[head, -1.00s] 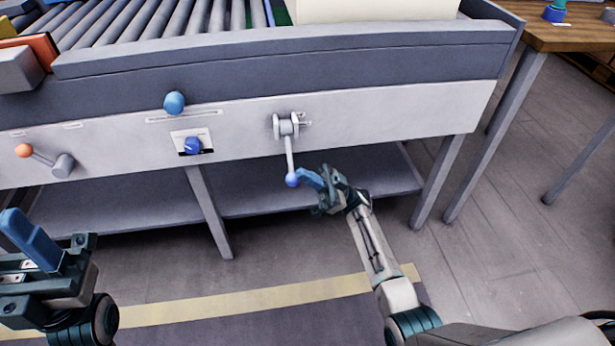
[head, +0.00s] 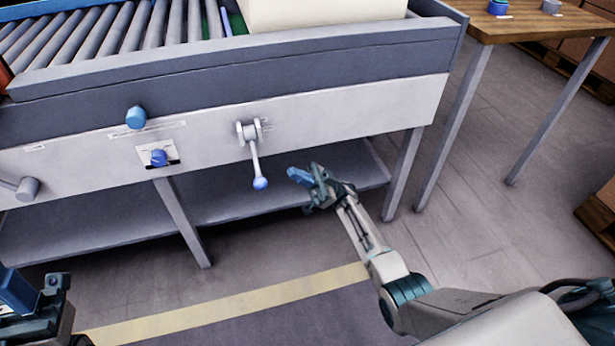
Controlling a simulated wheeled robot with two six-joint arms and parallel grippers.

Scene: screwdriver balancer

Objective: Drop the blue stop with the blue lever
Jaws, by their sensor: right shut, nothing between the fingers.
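The blue lever (head: 257,165) is a grey rod with a blue ball end, on a pivot on the white front panel of the conveyor. It hangs down, tilted slightly right. My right gripper (head: 292,174) is shut and empty, to the right of the lever's blue ball, with a visible gap between them. My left gripper (head: 20,292) is at the lower left edge, partly cut off, and its jaws cannot be made out. I cannot clearly make out the blue stop; a thin blue strip (head: 226,22) shows beside the rollers.
A blue slider knob (head: 136,117) and a blue rotary knob (head: 158,157) sit left of the lever on the panel. A pale box (head: 320,10) stands on the conveyor's rollers. A wooden table (head: 535,24) stands at the right. Floor between conveyor and table is open.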

